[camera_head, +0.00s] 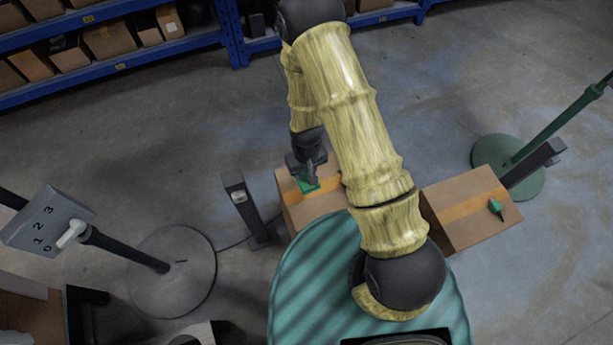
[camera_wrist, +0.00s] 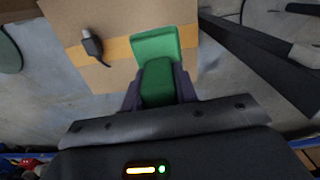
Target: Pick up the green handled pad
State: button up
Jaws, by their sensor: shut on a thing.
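The green handled pad (camera_wrist: 157,46) shows in the wrist view between the fingers of my gripper (camera_wrist: 160,95). The dark fingers sit on both sides of its green block-like handle, and the flat green part extends beyond the fingertips. In the head view my gripper (camera_head: 308,173) is over the left cardboard box, shut on the pad (camera_head: 308,186), which is partly hidden by the gripper. I cannot tell whether the pad touches the box top.
The left cardboard box (camera_head: 293,211) has an orange tape strip; a dark plug-like item (camera_wrist: 93,46) lies on it. A right box (camera_head: 462,222) bears a green-and-black item (camera_head: 496,208). A dark post (camera_head: 246,207) stands left of the left box. A lever stand (camera_head: 172,272) is further left.

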jog(key=shift+r, duration=0.45)
jog(key=o, duration=0.4)
jog(key=shift+c, duration=1.4)
jog(key=w+d+r+m+p, duration=0.4)
jog(key=w+d+r+p, duration=0.4)
jog(key=r, duration=0.5)
jog(key=d+p, duration=0.2)
jog(key=d, duration=0.1)
jog(key=shift+w+d+r+p, duration=0.2)
jog(key=shift+d+p, duration=0.1)
jog(key=shift+d, duration=0.05)
